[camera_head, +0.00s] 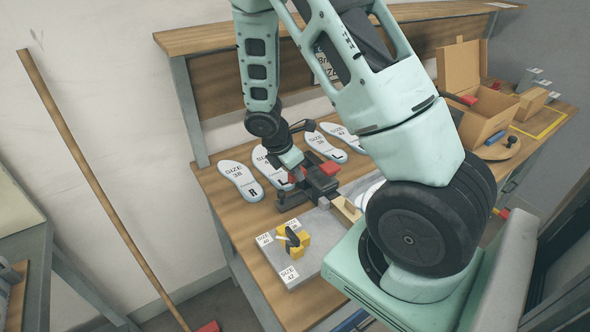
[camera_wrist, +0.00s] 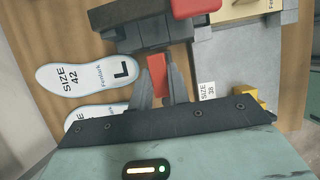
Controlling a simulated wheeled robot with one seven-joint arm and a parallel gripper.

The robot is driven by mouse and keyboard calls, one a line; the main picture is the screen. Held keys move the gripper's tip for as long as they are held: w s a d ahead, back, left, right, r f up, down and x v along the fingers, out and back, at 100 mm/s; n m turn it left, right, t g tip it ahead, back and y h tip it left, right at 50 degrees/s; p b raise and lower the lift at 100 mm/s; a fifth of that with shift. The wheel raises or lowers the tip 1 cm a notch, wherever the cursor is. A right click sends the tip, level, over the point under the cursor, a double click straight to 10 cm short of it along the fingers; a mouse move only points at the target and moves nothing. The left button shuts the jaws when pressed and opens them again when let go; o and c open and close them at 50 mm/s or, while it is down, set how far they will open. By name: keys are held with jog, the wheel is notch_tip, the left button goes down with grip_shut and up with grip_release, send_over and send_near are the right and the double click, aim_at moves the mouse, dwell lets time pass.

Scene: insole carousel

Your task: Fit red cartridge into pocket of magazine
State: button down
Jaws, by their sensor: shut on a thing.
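The red cartridge (camera_wrist: 158,75) is upright between the two fingers of my gripper (camera_wrist: 162,88) in the wrist view; the fingers are shut on it. A dark block-like fixture (camera_wrist: 147,28), which may be the magazine, lies just beyond the cartridge, with a red part (camera_wrist: 195,8) at its upper right. The head view shows this dark fixture (camera_head: 318,181) on the bench beside my gripper, with red (camera_head: 330,168) on top. I cannot make out the pocket, or whether the cartridge touches the fixture.
Several white insoles (camera_head: 241,180) lie along the back of the wooden bench (camera_head: 232,215). A grey plate (camera_head: 318,248) with size labels and a yellow block (camera_head: 300,243) is in front.

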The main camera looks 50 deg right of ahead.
jog(key=shift+f+b, duration=2)
jog(key=shift+f, duration=0.7)
jog(key=shift+f+b, duration=0.5)
jog(key=shift+f, duration=0.35)
jog(key=c, duration=1.3)
grip_release()
jog(key=shift+o, duration=0.2)
jog(key=v, duration=1.7)
jog(key=shift+r, duration=0.25)
